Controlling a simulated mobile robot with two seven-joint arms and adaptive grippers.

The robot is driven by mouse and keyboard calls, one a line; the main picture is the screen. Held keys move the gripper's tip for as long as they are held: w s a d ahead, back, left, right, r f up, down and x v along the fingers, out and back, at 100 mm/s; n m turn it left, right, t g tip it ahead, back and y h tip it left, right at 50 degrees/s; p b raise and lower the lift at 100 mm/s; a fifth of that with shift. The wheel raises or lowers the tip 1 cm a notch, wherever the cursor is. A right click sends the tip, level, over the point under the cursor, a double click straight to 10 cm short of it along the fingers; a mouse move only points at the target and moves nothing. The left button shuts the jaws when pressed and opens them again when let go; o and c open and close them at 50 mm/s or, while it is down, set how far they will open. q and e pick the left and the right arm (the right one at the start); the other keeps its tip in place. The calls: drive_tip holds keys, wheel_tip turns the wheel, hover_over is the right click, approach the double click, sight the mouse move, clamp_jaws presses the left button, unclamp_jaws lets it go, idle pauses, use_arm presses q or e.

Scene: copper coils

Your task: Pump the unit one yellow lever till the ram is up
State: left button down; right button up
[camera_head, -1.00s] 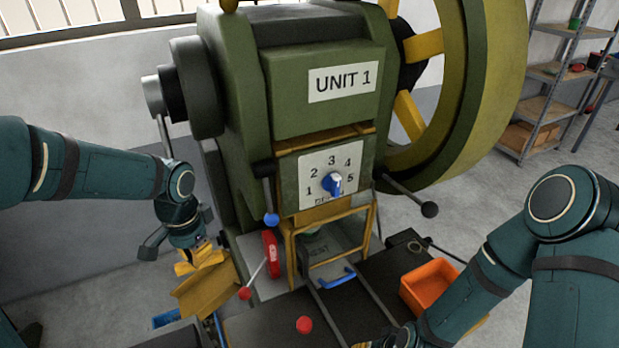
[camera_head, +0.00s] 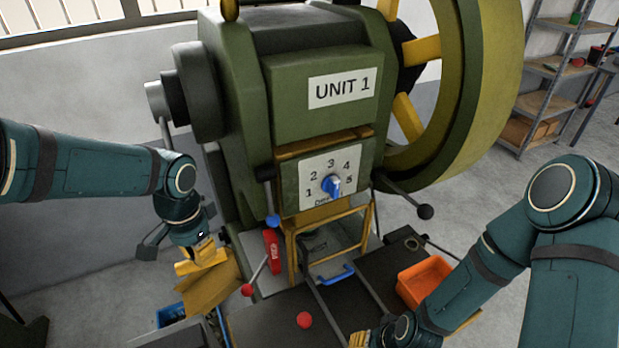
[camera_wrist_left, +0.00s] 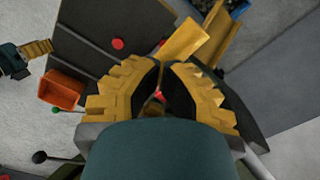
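The green press marked UNIT 1 (camera_head: 340,91) stands in the middle of the head view. My left gripper (camera_head: 201,260) is low at its left, just above a folded yellow metal piece (camera_head: 211,291). I cannot tell whether that piece is the lever or a chute. In the left wrist view the yellow piece (camera_wrist_left: 191,38) lies beyond the fingertips (camera_wrist_left: 161,65). The tips are close together, and I cannot see whether they grip anything. My right gripper (camera_head: 358,340) is at the bottom edge; its fingers are partly cut off. The ram's height is hard to make out behind the yellow guard (camera_head: 330,257).
A red-knobbed lever (camera_head: 247,290), a blue-knobbed lever (camera_head: 273,221) and a black-knobbed lever (camera_head: 425,212) stick out of the press. An orange bin (camera_head: 424,285) sits on the dark table at the right. A blue bin (camera_head: 170,314) is below the yellow piece. A large flywheel (camera_head: 455,120) is at upper right.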

use_arm(q)
wheel_tip(320, 180, up, 6)
drive_tip(key=s+d+p, duration=0.1)
drive_tip(key=s+p, duration=0.1)
drive_tip(key=p, duration=0.2)
idle(0.3)
wheel_tip(320, 180, up, 7)
drive_tip(key=p, duration=0.2)
idle(0.6)
idle(0.4)
